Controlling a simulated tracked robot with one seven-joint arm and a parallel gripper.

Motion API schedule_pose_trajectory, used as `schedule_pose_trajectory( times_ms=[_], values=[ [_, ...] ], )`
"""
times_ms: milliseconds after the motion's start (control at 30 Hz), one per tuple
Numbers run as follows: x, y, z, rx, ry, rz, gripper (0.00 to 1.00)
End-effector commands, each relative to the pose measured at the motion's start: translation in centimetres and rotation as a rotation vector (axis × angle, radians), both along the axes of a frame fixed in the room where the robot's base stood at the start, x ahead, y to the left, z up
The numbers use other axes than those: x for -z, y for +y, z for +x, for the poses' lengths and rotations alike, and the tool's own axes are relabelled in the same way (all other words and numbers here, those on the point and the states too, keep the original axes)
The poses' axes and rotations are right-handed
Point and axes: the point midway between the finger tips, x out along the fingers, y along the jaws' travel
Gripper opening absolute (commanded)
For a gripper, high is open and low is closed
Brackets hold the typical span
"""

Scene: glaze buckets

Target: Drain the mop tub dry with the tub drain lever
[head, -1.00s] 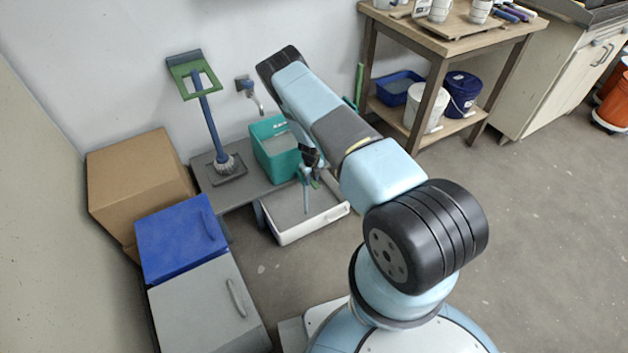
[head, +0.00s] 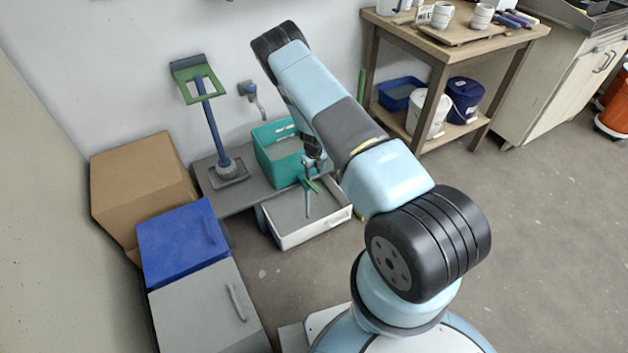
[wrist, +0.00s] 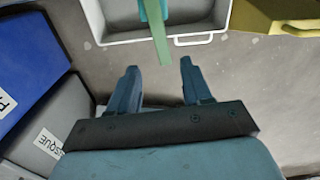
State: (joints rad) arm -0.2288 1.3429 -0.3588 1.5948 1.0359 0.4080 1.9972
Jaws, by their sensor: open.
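The mop tub (head: 272,166) is a teal open box on a low grey table against the wall. Something grey shows inside it; I cannot tell how deep it is. In the wrist view the lever is a green strip (wrist: 160,42) hanging down from the top. My gripper (wrist: 158,68) is open and empty, its blue fingertips spread near the lever's lower end. In the head view my gripper (head: 316,163) is small beside the tub.
The white tray (head: 312,232) stands on the floor in front of the tub. A blue bin (head: 178,245), a grey bin (head: 205,310) and a cardboard box (head: 135,185) stand left. A mop (head: 212,130) stands on the low table.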

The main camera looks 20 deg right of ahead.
Motion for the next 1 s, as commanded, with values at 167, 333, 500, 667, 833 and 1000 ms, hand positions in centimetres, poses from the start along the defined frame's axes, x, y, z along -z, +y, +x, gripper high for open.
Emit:
schedule_pose_trajectory(
  times_ms=[167,333,500,667,833,1000],
  values=[
    [-3.0,0.0,0.1,0.001,-0.002,0.001,0.49],
    [-4.7,0.0,0.1,0.001,-0.001,-0.001,0.49],
    [-5.2,0.0,0.1,0.001,0.0,0.0,0.49],
    [-5.2,0.0,0.1,0.001,0.0,0.0,0.49],
    [-5.2,0.0,0.1,0.001,0.0,0.0,0.49],
    [-5.5,0.0,0.2,-0.004,-0.002,0.002,0.49]
  ],
)
